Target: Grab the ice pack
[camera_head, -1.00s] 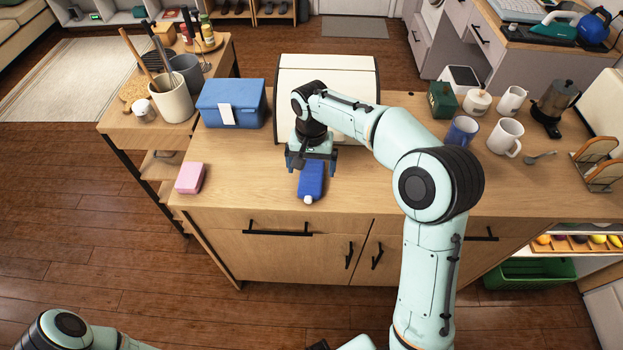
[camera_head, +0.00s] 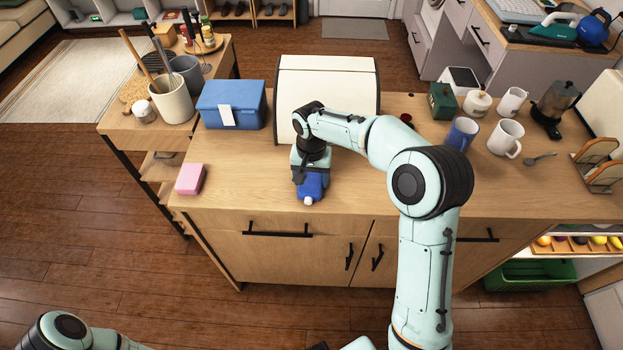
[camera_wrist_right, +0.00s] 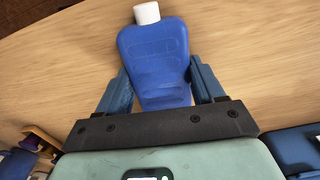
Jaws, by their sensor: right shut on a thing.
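The ice pack (camera_head: 312,186) is a flat blue pack with a white cap, lying on the wooden counter near its front edge. Its cap end points toward the front edge. My right gripper (camera_head: 311,178) is over it from above, shut on its sides, and hides its rear part. In the right wrist view the ice pack (camera_wrist_right: 155,60) sits between the two fingers of my right gripper (camera_wrist_right: 158,88), with the cap end sticking out beyond them. My left gripper is not visible; only part of my left arm shows at the lower left.
A white bread-box-like container (camera_head: 328,75) stands just behind my right gripper. A blue box (camera_head: 232,104) stands left of it, and a pink block (camera_head: 190,179) lies at the left front. Mugs (camera_head: 505,138) and a moka pot (camera_head: 554,106) stand at the right.

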